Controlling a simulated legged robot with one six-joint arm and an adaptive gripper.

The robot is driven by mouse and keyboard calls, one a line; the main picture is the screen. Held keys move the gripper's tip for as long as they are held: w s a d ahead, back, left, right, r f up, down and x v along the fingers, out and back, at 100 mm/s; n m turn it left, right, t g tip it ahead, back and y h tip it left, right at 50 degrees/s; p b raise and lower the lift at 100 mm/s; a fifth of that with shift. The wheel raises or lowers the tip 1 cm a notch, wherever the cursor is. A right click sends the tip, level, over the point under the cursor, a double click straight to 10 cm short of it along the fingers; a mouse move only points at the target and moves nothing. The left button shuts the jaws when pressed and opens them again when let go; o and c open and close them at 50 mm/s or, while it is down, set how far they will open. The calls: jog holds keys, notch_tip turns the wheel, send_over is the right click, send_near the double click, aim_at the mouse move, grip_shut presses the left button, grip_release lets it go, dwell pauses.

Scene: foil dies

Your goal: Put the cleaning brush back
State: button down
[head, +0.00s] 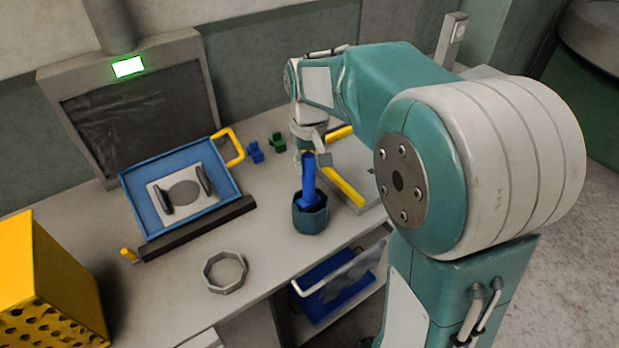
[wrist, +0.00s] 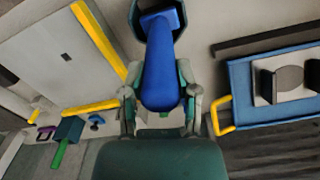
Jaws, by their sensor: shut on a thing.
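The cleaning brush has a blue handle (head: 309,182). Its lower end is inside a dark teal octagonal cup (head: 310,216) on the bench, and the handle stands nearly upright there. My gripper (head: 309,156) is above the cup, shut on the top of the handle. In the wrist view the blue brush (wrist: 160,75) runs from between my fingers (wrist: 161,108) towards the cup (wrist: 142,27). The cup hides the brush's lower end, so I cannot tell whether it touches the bottom.
A blue tray (head: 143,184) with a yellow handle lies left of the cup. A grey ring (head: 225,288) lies in front. Small blue (head: 255,152) and green (head: 278,142) pieces stand behind. A yellow-edged grey plate (head: 345,188) is close on the right. A yellow perforated box (head: 40,280) stands far left.

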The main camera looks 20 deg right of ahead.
aim_at(311, 175)
jog(key=f, duration=0.3)
jog(key=shift+d+f, duration=0.25)
jog(key=shift+d, duration=0.1)
jog(key=shift+a, duration=0.2)
jog(key=shift+c, duration=1.8)
grip_release()
jog(key=shift+a, duration=0.15)
jog(key=shift+d, duration=0.25)
